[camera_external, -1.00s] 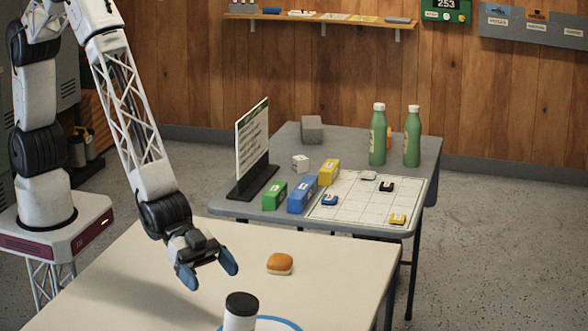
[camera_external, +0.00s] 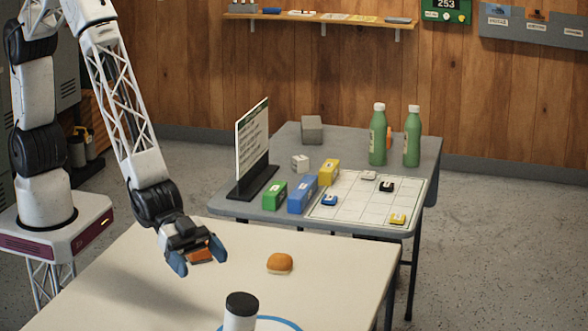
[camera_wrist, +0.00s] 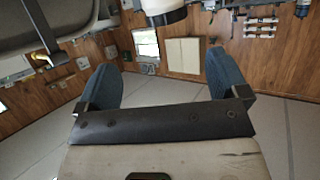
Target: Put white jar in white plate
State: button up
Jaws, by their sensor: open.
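The white jar (camera_external: 240,318) has a black lid and stands upright at the bottom edge of the external view, on the near cream table. The white plate (camera_external: 287,326) shows only as a blue-rimmed arc behind and right of the jar; the rest is cut off or hidden, and I cannot tell whether the jar touches it. My gripper (camera_external: 197,256) is open above the table, up and left of the jar and apart from it. An orange-brown patch shows between its fingers; I cannot tell what it is. The wrist view shows both blue fingertips (camera_wrist: 162,85) spread, with nothing between them.
A bun (camera_external: 280,263) lies on the cream table (camera_external: 335,265), right of my gripper. The grey table (camera_external: 345,150) behind holds a sign (camera_external: 252,140), coloured boxes, a grid sheet and two green bottles (camera_external: 394,140). Cream tabletop around the bun is clear.

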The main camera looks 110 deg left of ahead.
jog(key=s+a+r+n+g+y, duration=0.25)
jog(key=s+a+r, duration=0.35)
jog(key=a+r, duration=0.4)
jog(key=s+a+r+n+g+y, duration=0.1)
jog(key=s+a+r+y, duration=0.2)
jog(key=s+a+r, duration=0.7)
jog(key=s+a+r+n+g, duration=0.1)
jog(key=s+a+r+g, duration=0.1)
jog(key=s+a, duration=0.6)
jog(key=s+a+r+n+g+y, duration=0.1)
jog(key=s+a+r+g, duration=0.2)
jog(key=s+a, duration=0.6)
jog(key=s, duration=0.9)
jog(key=shift+a+n, duration=0.3)
jog(key=shift+n, duration=0.05)
